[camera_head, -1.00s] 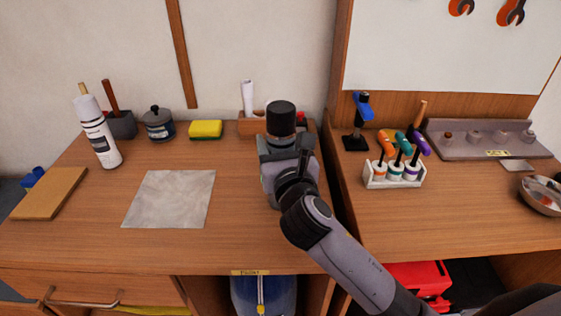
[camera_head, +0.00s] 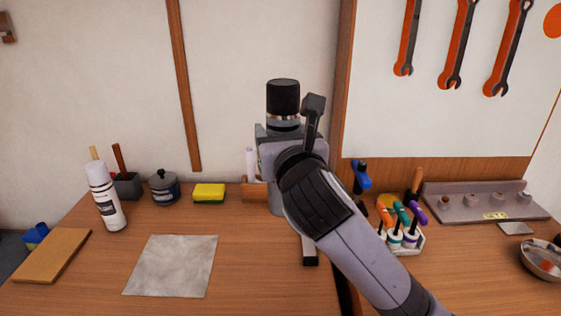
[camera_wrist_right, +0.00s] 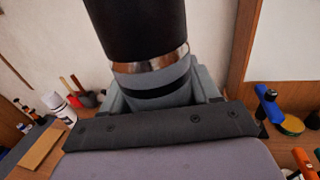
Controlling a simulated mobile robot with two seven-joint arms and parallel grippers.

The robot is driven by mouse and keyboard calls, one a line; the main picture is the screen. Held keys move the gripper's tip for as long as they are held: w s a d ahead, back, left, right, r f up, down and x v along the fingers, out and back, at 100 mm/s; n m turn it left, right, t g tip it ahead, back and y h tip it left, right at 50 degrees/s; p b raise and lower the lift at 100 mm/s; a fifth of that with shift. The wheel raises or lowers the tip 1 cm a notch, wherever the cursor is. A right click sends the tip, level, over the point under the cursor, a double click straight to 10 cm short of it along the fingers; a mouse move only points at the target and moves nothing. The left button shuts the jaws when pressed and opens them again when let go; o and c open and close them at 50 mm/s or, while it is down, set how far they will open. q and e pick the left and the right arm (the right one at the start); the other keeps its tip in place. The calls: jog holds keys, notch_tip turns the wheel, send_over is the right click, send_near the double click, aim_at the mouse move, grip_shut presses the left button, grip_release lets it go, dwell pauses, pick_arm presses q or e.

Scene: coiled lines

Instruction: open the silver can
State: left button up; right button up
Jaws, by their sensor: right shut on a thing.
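The silver can (camera_head: 284,121) has a tall black cap (camera_head: 283,97) on top. In the head view it stands upright in my right gripper (camera_head: 288,142), above the back of the desk. In the right wrist view, the black cap (camera_wrist_right: 138,28), a shiny band and the grey body with a dark stripe (camera_wrist_right: 150,88) show between the jaws. My right gripper is shut around the can's body. The gripper and arm hide much of the body. The cap is on the can. My left gripper is not in view.
A grey sheet (camera_head: 172,266) lies on the wooden desk (camera_head: 255,270). A white bottle (camera_head: 106,200), a dark lidded pot (camera_head: 164,187), a yellow sponge (camera_head: 209,193) and a wooden board (camera_head: 50,256) stand or lie around it. A screwdriver rack (camera_head: 404,240) is at right.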

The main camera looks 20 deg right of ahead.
jog(key=shift+r, duration=1.2)
